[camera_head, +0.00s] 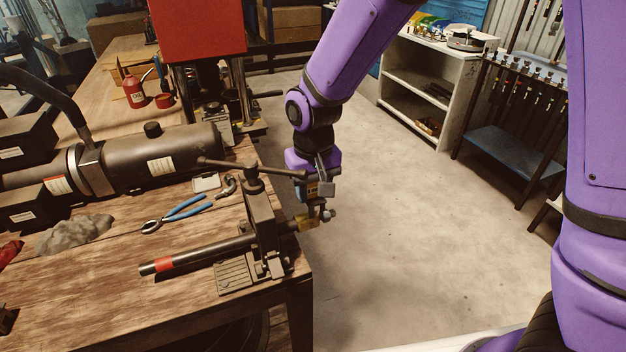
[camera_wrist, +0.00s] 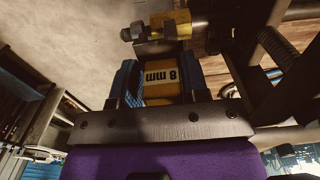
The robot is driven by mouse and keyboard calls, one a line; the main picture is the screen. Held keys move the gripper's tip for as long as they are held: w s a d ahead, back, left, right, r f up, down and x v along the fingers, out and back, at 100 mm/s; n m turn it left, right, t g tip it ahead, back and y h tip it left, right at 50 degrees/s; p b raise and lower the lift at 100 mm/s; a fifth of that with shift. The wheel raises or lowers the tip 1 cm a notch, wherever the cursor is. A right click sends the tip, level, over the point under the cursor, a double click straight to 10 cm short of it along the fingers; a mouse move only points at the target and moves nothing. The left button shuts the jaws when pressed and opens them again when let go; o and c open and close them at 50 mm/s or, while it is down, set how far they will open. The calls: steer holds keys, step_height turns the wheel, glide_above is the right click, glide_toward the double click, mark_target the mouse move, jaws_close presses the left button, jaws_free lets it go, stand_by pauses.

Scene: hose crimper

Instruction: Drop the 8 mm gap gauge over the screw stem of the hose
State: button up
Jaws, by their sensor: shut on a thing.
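The hose (camera_head: 200,254) is a dark tube with a red band, held level in the bench vise (camera_head: 263,222). Its brass end fitting (camera_head: 307,224) and screw stem (camera_head: 328,215) stick out past the table's right edge; the wrist view also shows the brass fitting (camera_wrist: 184,20) and the stem (camera_wrist: 140,32). My gripper (camera_head: 315,190) points down just above the stem.
The vise handle and screw (camera_head: 254,170) stand close to the left of my gripper. Blue-handled pliers (camera_head: 185,208), a grey rag (camera_head: 75,234) and a large dark cylinder (camera_head: 165,150) are on the bench. The floor (camera_head: 420,230) to the right is clear.

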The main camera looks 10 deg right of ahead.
mark_target(313, 196)
steer(key=shift+f, duration=2.25)
steer(key=shift+f, duration=0.25)
steer(key=o, duration=1)
